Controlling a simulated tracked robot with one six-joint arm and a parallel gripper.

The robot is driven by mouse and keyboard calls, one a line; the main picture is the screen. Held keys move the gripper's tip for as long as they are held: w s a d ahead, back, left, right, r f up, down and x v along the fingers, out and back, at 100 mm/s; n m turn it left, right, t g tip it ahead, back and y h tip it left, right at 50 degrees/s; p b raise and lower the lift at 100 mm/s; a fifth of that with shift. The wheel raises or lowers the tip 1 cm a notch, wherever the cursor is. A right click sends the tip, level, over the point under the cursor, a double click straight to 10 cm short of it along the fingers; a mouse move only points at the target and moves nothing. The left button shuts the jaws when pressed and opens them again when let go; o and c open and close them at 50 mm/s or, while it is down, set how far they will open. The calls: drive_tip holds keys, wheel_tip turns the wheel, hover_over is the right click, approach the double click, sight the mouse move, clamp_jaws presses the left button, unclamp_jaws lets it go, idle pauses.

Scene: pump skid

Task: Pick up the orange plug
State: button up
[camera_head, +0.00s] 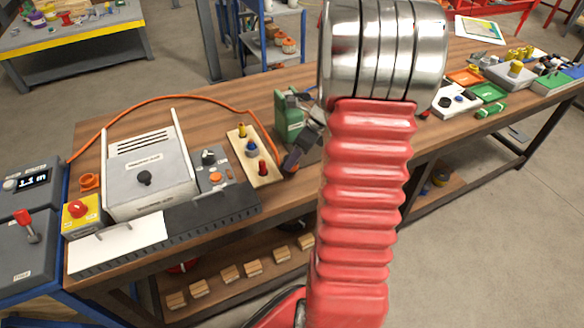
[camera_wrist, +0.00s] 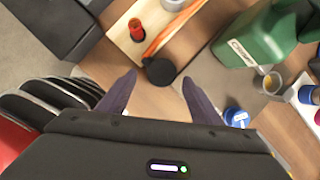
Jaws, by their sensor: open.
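An orange cable (camera_head: 170,97) arcs over the bench in the head view and runs down past the wooden tray to my gripper. In the wrist view the cable (camera_wrist: 176,27) ends at a round black piece (camera_wrist: 159,72), which looks like the plug's end. My gripper (camera_wrist: 158,77) is open, with one dark finger on each side of this black piece; I cannot tell whether they touch it. In the head view my gripper (camera_head: 292,160) is beside the tray's right end, partly hidden by my arm. The plug's orange body is hard to make out.
A green canister (camera_head: 289,115) stands just behind my gripper. A grey box (camera_head: 150,180) and an orange ring-shaped piece (camera_head: 89,182) are at left. Blue-topped items (camera_wrist: 236,117) lie at right in the wrist view.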

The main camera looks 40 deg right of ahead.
sight(294, 170)
drive_tip(key=shift+x, duration=2.35)
drive_tip(key=shift+d, duration=0.1)
drive_tip(key=shift+c, duration=0.2)
drive_tip(key=c, duration=1.2)
